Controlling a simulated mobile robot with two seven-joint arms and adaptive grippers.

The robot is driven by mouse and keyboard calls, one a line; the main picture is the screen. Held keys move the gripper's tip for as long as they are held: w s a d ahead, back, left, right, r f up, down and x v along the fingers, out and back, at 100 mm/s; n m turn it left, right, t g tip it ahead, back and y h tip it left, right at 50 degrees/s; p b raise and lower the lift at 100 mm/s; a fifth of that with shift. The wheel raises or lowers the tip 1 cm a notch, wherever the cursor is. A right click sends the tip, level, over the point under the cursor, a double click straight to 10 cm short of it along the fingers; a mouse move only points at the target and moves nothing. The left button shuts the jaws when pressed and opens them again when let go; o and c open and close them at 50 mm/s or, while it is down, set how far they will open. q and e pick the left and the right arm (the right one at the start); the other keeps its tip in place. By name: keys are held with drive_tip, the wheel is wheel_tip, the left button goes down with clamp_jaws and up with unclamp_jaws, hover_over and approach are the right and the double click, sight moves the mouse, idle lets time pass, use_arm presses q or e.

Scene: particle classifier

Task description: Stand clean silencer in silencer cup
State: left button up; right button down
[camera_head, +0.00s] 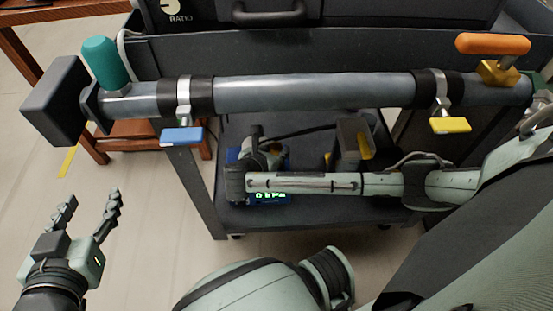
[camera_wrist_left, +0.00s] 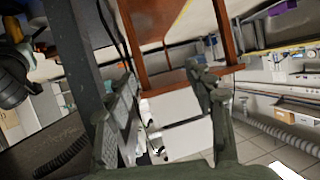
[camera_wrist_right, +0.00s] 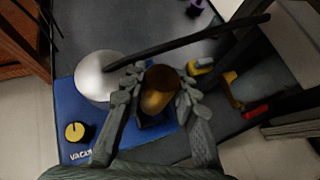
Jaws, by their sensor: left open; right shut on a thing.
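A brass-coloured rounded cylinder, which looks like the silencer (camera_wrist_right: 160,90), is between the fingers of my right gripper (camera_wrist_right: 160,78). My right gripper (camera_head: 262,152) is shut on it, above the blue vacuum unit (camera_wrist_right: 66,108) on the lower shelf. A dark part lies just under the cylinder; I cannot tell whether they touch. In the head view the cylinder is mostly hidden. I cannot make out the silencer cup for certain. My left gripper (camera_head: 86,208) is open and empty at the lower left, over the floor; its spread fingers also show in the left wrist view (camera_wrist_left: 166,95).
A grey pipe (camera_head: 310,92) with blue and yellow clamp tabs, a teal knob (camera_head: 104,62) and an orange handle (camera_head: 492,44) crosses above the shelf. A silver dome (camera_wrist_right: 98,76) and a black hose (camera_wrist_right: 190,38) are close to the right gripper. A dark box (camera_head: 348,142) stands right.

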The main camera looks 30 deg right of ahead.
wheel_tip(320, 180, down, 4)
drive_tip(key=shift+b, duration=0.6)
use_arm(q)
drive_tip(key=w+d+r+t+h, duration=0.1)
drive_tip(key=d+r+t, duration=0.2)
drive_tip(key=r, duration=0.3)
drive_tip(key=shift+d+h, duration=0.35)
drive_tip(key=shift+h, duration=0.05)
use_arm(e)
drive_tip(key=shift+f, duration=0.15)
drive_tip(key=c, duration=1.5)
unclamp_jaws()
use_arm(q)
drive_tip(key=shift+a+f, duration=0.1)
drive_tip(key=shift+f, duration=0.05)
use_arm(e)
drive_tip(key=shift+o, duration=0.2)
